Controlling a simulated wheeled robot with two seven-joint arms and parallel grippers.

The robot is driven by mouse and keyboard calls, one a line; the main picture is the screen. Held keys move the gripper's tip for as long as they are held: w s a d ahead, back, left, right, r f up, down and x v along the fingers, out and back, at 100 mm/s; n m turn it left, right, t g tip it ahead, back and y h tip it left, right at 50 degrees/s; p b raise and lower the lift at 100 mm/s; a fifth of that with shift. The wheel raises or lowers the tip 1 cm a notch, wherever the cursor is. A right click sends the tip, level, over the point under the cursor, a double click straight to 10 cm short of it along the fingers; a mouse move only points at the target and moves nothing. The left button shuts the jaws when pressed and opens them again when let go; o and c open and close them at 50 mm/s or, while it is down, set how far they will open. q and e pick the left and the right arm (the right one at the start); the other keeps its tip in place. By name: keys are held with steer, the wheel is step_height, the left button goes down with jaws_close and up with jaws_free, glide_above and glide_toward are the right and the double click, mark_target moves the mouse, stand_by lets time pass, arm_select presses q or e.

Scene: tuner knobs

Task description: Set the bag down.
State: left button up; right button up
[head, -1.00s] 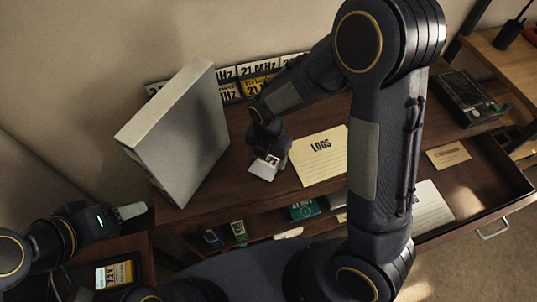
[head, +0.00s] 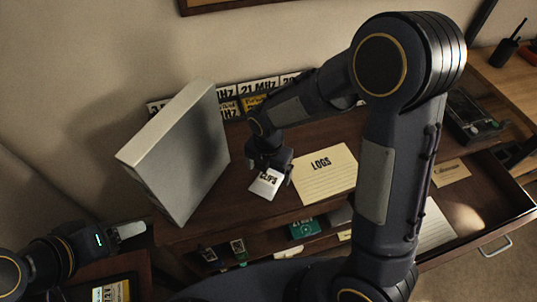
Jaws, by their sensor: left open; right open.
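The bag is a small white packet (head: 266,184) with dark lettering that seems to read "CLIPS". It lies on the brown desktop (head: 215,213), just left of the cream LOGS card. My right gripper (head: 272,172) is open, directly over the bag's upper edge, with its fingers around or beside it. I cannot tell whether they touch it. My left gripper (head: 130,231) is open and empty at the lower left, away from the bag.
A large grey box (head: 180,150) stands tilted left of the bag. The LOGS card (head: 322,174) lies to its right. Call-sign cards (head: 258,88) line the wall. An open drawer (head: 497,247) is at the right; small items sit on the shelf below the desktop.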

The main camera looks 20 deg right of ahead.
mark_target(268, 178)
step_height(268, 178, up, 10)
steer(key=f, duration=0.1)
steer(key=s+d+r+m+t+y, duration=0.2)
steer(key=s+m, duration=0.6)
steer(key=m, duration=0.6)
steer(key=s+d+r+m+t+y, duration=0.1)
steer(key=s+d+r+m+t, duration=0.2)
steer(key=m, duration=1.2)
steer(key=shift+s+d+r+t+y, duration=0.35)
steer(key=shift+s+d+r, duration=0.75)
steer(key=shift+s+d, duration=1.3)
steer(key=shift+s+a, duration=0.25)
steer(key=shift+a, duration=0.05)
